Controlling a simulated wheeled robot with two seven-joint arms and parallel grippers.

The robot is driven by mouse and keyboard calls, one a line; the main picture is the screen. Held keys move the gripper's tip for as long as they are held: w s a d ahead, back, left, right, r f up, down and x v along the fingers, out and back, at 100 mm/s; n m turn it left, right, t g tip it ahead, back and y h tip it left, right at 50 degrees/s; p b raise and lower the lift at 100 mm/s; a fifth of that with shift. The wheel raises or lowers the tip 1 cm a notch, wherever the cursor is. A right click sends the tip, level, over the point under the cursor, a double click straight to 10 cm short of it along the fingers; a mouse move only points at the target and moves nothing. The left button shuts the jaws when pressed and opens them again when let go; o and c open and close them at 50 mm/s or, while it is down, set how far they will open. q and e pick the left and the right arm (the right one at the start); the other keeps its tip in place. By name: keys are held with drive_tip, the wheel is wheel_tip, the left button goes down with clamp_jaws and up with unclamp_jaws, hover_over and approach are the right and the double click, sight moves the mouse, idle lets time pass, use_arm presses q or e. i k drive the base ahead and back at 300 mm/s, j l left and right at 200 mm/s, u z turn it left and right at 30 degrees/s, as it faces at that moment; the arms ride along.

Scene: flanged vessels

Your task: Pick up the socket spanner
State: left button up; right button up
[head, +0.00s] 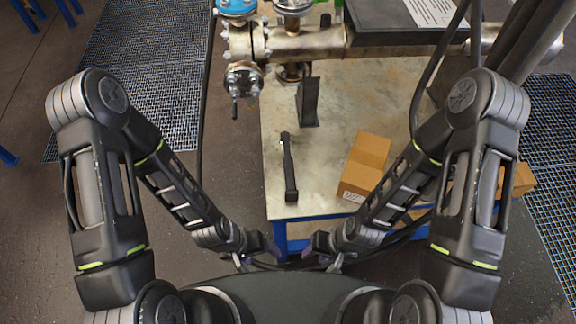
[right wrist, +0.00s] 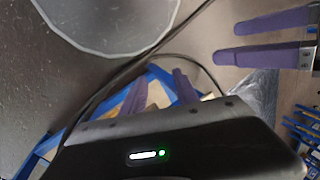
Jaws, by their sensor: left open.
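The socket spanner (head: 289,170), a long black tool, lies on the pale worktable, its thin end pointing away from me and its thicker end near the front edge. My left gripper (head: 272,248) is in front of the table, below and left of the spanner in the head view. Its two purple fingers show apart and empty in the right wrist view (right wrist: 265,38). My right gripper (head: 309,248) is close beside it, also off the table. Its purple fingers (right wrist: 160,90) stand apart with nothing between them. Neither gripper touches the spanner.
The worktable (head: 330,100) has a blue frame. A cardboard box (head: 365,165) stands right of the spanner. A black wedge-shaped bracket (head: 308,102) is behind it. Flanged metal pipework (head: 300,42) with a valve crosses the back. A cable hangs at the right.

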sight(290, 193)
drive_tip(key=k+j+u, duration=0.1)
drive_tip(key=j+u, duration=0.2)
drive_tip(key=k+j+u, duration=0.1)
drive_tip(key=j+u, duration=0.15)
drive_tip(key=k+j+u, duration=0.1)
drive_tip(key=j+u, duration=0.2)
